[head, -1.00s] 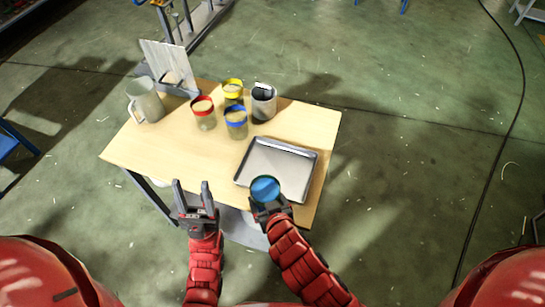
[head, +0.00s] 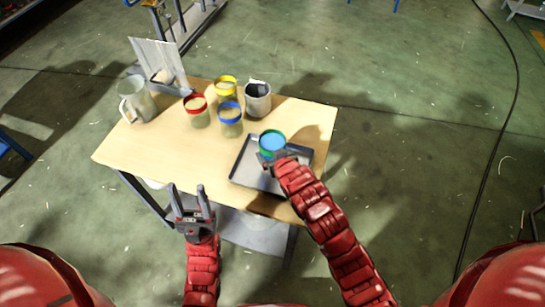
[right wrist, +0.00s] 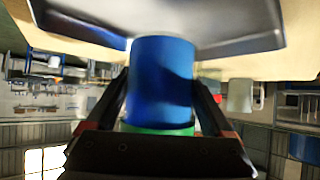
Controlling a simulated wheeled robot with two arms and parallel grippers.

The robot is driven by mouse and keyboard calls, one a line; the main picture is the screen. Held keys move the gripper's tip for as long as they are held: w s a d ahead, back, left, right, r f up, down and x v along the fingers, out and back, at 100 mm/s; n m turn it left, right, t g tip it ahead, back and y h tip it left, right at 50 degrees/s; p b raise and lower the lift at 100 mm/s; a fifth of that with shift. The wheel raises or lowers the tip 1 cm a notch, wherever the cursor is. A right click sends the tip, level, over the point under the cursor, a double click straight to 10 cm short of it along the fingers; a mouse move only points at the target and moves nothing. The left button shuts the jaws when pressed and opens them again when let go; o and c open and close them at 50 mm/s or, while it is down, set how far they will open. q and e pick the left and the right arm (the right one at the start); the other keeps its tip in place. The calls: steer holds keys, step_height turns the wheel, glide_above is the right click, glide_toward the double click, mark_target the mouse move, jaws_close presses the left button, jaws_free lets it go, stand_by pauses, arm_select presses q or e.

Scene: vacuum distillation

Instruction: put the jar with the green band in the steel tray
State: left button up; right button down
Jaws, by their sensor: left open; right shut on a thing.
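The jar with the green band (head: 272,142) has a blue content or lid and is held in my right gripper (head: 279,158), over the steel tray (head: 243,175). In the right wrist view the jar's blue body (right wrist: 160,85) sits between the two fingers, with the green band (right wrist: 158,129) near the palm. The tray (right wrist: 110,22) shows beyond the jar there. I cannot tell whether the jar touches the tray. My left gripper (head: 190,205) is open and empty, in front of the table's near edge.
Jars with red (head: 197,112), yellow (head: 226,88) and blue (head: 230,120) bands stand behind the tray on the wooden table (head: 150,155). A grey cup (head: 258,102), a jug (head: 136,102) and a rack (head: 158,62) stand at the back. The table's left front is clear.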

step_height(320, 180, down, 2)
steer(key=shift+f+p, duration=0.25)
steer(key=shift+p, duration=0.6)
steer(key=shift+w+f, duration=0.1)
steer(key=shift+f, duration=0.25)
steer(key=shift+f, duration=0.2)
jaws_free()
steer(key=shift+r, duration=0.2)
